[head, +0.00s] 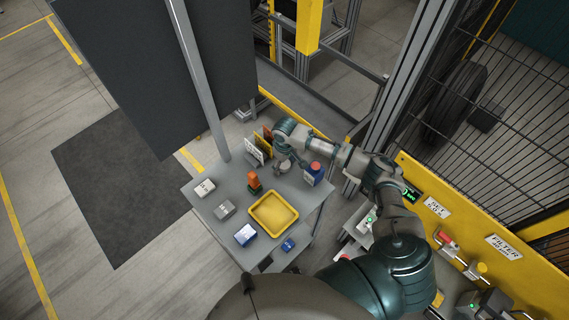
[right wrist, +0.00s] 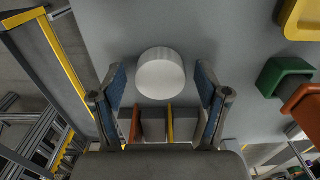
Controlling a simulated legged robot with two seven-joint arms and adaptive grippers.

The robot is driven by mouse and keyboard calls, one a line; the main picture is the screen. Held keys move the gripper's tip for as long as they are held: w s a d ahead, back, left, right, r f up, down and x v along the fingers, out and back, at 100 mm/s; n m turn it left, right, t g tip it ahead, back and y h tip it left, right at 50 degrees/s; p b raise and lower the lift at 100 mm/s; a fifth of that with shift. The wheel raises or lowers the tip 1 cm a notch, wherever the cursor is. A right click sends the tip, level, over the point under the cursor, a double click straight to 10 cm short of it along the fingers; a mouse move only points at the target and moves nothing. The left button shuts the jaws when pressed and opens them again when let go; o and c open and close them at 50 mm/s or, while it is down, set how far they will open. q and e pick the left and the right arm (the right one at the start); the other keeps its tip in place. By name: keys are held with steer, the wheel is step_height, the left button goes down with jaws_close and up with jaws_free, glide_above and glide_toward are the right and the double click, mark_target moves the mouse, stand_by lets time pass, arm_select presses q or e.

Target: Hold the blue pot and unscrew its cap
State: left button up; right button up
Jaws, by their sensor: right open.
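A blue pot (head: 314,176) with a red cap (head: 316,165) and a pale label stands upright at the table's far right corner. My right gripper (head: 291,163) is open just left of the pot, above a pale round cylinder (head: 285,167). In the right wrist view the cylinder (right wrist: 160,73) shows as a white disc between and ahead of the two spread fingers; I cannot tell whether they touch it. The blue pot cannot be made out in the right wrist view. My left gripper is out of view.
The grey table (head: 226,192) carries a yellow tray (head: 273,232), an orange part on a green base (head: 254,181), a blue-and-white box (head: 245,235), a small blue item (head: 288,245) and grey blocks. Upright panels (head: 258,147) stand at the back edge. A mesh fence (head: 480,130) is at right.

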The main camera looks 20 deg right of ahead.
mark_target(285, 164)
step_height(285, 164, up, 12)
stand_by(0.4)
